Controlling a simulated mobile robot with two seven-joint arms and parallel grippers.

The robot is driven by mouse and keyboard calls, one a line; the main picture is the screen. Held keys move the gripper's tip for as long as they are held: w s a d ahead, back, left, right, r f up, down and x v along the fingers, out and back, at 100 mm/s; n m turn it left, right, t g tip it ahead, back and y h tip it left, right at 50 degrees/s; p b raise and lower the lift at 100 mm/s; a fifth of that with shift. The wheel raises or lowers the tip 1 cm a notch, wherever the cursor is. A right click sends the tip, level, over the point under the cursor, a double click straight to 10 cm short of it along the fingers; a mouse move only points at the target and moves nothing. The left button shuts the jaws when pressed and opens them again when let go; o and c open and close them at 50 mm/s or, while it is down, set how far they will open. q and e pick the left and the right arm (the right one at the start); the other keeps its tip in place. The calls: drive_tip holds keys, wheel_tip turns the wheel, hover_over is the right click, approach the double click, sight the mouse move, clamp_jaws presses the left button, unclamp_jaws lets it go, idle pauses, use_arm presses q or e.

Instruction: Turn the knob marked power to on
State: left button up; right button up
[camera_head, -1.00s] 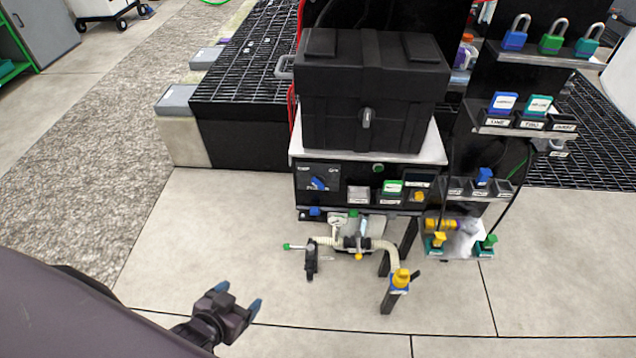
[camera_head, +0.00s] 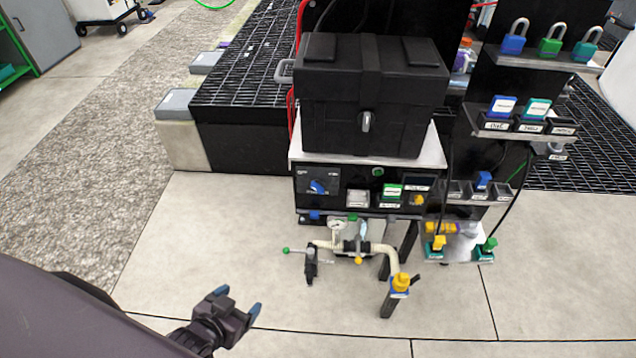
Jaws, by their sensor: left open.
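The black control panel (camera_head: 342,198) sits under the shelf with the black tote. A blue knob (camera_head: 318,187) is at the panel's left, on a dark plate with small lettering too blurred to read. Its handle looks slanted. My left gripper (camera_head: 238,302) is at the lower left, open and empty, with two blue-tipped fingers apart. It is well below and to the left of the knob, touching nothing. My right gripper does not show.
A black tote (camera_head: 372,100) stands on the shelf above the panel. Below the panel are white pipes (camera_head: 383,250) with a gauge and coloured valves.

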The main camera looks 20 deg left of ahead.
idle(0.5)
use_arm(q)
drive_tip(key=w+d+n+t+h+b, duration=0.2)
drive_tip(key=w+d+n+t+b, duration=0.3)
drive_tip(key=w, duration=0.7)
drive_tip(key=w+d+n+t+h+b, duration=0.1)
drive_tip(key=w+d+n+h+b, duration=0.15)
drive_tip(key=w+d, duration=0.7)
drive_tip(key=n+y+b, duration=0.2)
drive_tip(key=n+y, duration=0.8)
drive_tip(key=n, duration=1.4)
approach(317, 187)
drive_tip(key=f+x, duration=0.1)
drive_tip(key=x, duration=0.8)
drive_tip(key=shift+w+a+f+b, duration=0.25)
drive_tip(key=shift+a+f+b, duration=0.05)
drive_tip(key=shift+b, duration=0.05)
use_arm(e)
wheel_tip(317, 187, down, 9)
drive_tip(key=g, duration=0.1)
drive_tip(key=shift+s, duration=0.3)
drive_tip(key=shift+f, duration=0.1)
